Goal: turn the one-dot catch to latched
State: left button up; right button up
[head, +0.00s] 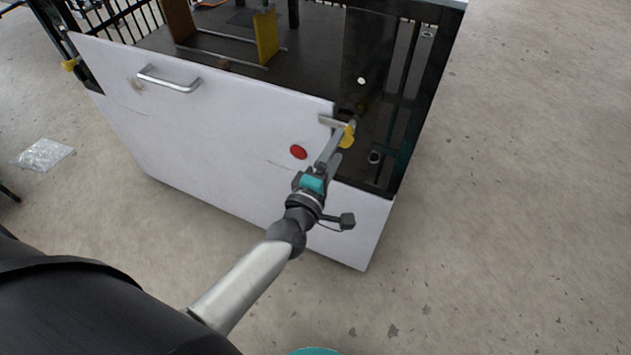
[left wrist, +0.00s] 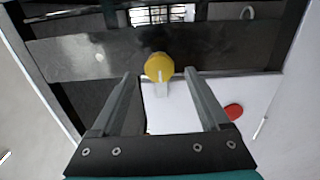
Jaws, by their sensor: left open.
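The catch is a round yellow knob (head: 347,137) at the upper right corner of the white front panel (head: 220,120). A single white dot (head: 361,80) shows on the dark surface behind it. In the left wrist view the yellow knob (left wrist: 157,65) has a pale narrow bar pointing down toward the white panel. My left gripper (head: 335,157) is open at the knob. In the wrist view its fingertips (left wrist: 161,75) stand either side of the knob, with gaps showing; contact is not visible. The gripper partly hides the catch in the head view. My right gripper is not in view.
The panel has a metal handle (head: 168,80) and a red disc (head: 298,152). Another yellow catch (head: 70,65) sits at its far left corner. A yellow upright plate (head: 265,36) stands inside the dark frame. The floor to the right is clear; a clear plastic bag (head: 44,154) lies left.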

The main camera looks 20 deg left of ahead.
pick_arm(q)
jog(key=s, duration=1.1)
jog(key=shift+a+p, duration=0.15)
jog(key=shift+p, duration=0.2)
jog(key=shift+f, duration=0.1)
jog(key=s+f+m+g, duration=0.3)
jog(key=f+m, duration=0.1)
jog(key=f, duration=0.4)
jog(key=s+f+m+g+h, duration=0.1)
jog(key=s+f+m+g, duration=0.15)
jog(key=f, duration=0.55)
jog(key=s+f+m+g, duration=0.2)
jog(key=s+f+m, duration=0.15)
jog(key=f, duration=0.45)
jog(key=s+a+f+m+g, duration=0.1)
jog(key=s+f+m+g, duration=0.4)
jog(key=s+f, duration=0.5)
jog(key=shift+s+a+f+m+y, duration=0.2)
jog(key=shift+s+a+m+y, duration=0.1)
jog(key=shift+s+m, duration=0.4)
jog(key=s+f+m+g, duration=0.1)
jog(key=s, duration=0.2)
jog(key=s+a+f+m+g, duration=0.1)
jog(key=s+g, duration=0.1)
jog(key=s, duration=0.2)
jog(key=s+a+f+m+g+y, duration=0.1)
jog(key=s+f+m, duration=0.1)
jog(key=s, duration=0.2)
jog(key=shift+s+g, duration=0.25)
